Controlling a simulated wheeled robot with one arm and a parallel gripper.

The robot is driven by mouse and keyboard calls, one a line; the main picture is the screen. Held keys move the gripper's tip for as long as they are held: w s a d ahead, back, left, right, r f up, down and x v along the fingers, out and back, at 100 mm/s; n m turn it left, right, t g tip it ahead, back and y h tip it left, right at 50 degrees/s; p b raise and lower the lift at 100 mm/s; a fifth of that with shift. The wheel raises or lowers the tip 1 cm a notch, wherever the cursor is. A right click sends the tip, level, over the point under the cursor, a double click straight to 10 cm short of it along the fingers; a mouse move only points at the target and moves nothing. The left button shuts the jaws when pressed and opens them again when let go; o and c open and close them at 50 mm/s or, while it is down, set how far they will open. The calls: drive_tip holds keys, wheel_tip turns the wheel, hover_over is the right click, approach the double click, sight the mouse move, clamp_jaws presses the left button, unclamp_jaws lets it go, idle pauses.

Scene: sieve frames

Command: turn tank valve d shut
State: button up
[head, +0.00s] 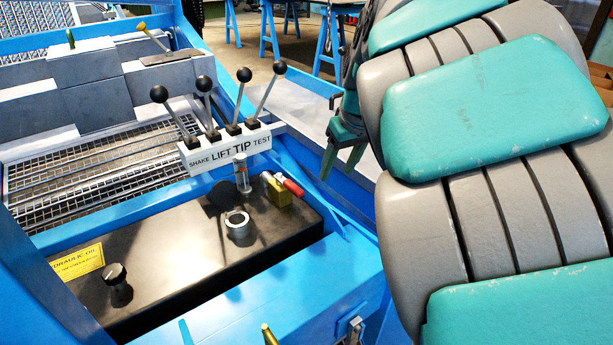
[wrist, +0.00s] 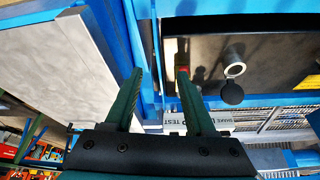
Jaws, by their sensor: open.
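A small valve with a brass-yellow body (head: 278,195) and a red handle (head: 292,187) sits at the back right of the black tank top (head: 185,265). I can read no letter on it. My gripper (head: 341,168) is open and empty, to the right of the valve and apart from it in the head view, fingers pointing down. In the wrist view, the open fingers (wrist: 160,75) show with nothing between them. A bit of red (wrist: 183,72) shows at the right fingertip, most of the valve being hidden behind that finger.
A lever block (head: 225,150) with several black-knobbed levers stands behind the tank. An open filler neck (head: 237,224) and a black breather cap (head: 117,280) rise from the tank top. Blue frame beams surround it. A pale panel (wrist: 65,75) fills the wrist view's left.

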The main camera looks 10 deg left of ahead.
sight(295, 186)
drive_tip(key=a+f, duration=0.2)
drive_tip(key=a, duration=0.1)
drive_tip(key=w+a+f+n, duration=0.1)
drive_tip(key=a+f, duration=0.2)
drive_tip(key=w+a+f+n, duration=0.1)
drive_tip(key=a+f, duration=0.1)
drive_tip(key=a, duration=0.1)
drive_tip(key=shift+w+a+f+y, duration=0.1)
drive_tip(key=shift+w+f+y, duration=0.1)
drive_tip(key=shift+w+y, duration=0.1)
clamp_jaws()
idle(1.2)
